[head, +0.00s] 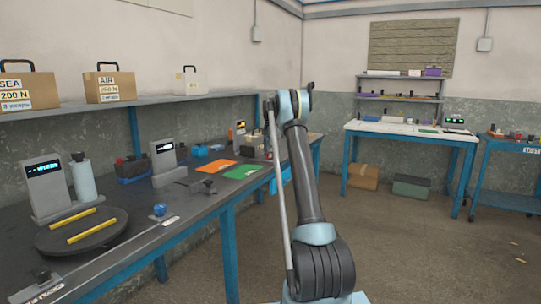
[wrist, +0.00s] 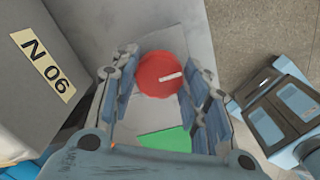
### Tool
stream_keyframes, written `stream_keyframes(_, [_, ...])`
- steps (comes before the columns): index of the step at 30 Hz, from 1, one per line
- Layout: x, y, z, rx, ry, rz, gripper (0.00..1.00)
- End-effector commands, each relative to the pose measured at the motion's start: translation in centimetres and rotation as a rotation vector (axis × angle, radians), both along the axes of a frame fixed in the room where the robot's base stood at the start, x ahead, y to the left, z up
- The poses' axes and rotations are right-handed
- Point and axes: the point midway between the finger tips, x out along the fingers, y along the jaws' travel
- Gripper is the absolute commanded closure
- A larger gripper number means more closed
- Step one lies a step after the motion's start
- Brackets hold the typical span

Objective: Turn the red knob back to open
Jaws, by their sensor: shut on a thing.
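The red knob (wrist: 158,78) shows in the wrist view as a round red disc with a short white mark near its right side. The mark points to the right and slightly up in that picture. My gripper (wrist: 162,66) has one finger on each side of the knob and is shut on it. Parts of the knob's left and right edges are hidden by the fingers. In the head view my arm rises in the middle, and I cannot make out the knob or the fingers there.
A grey block labelled N 06 (wrist: 43,65) stands left of my gripper. A green sheet (wrist: 168,140) lies below the knob in the wrist view. The long workbench (head: 190,218) carries an orange sheet (head: 216,166), devices and a round dark plate (head: 62,238). Open floor lies right of my arm.

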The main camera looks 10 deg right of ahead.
Motion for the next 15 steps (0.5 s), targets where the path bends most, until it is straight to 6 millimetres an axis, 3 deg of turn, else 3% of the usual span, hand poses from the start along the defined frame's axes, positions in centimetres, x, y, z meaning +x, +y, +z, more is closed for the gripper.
stream_keyframes(12, [-0.14, 0.12, -0.01, 0.0, 0.004, 0.009, 0.82])
stream_keyframes(13, [-0.14, 0.12, -0.01, 0.0, 0.004, 0.009, 0.56])
stream_keyframes(15, [-0.12, 0.12, 0.0, 0.001, 0.004, 0.008, 0.4])
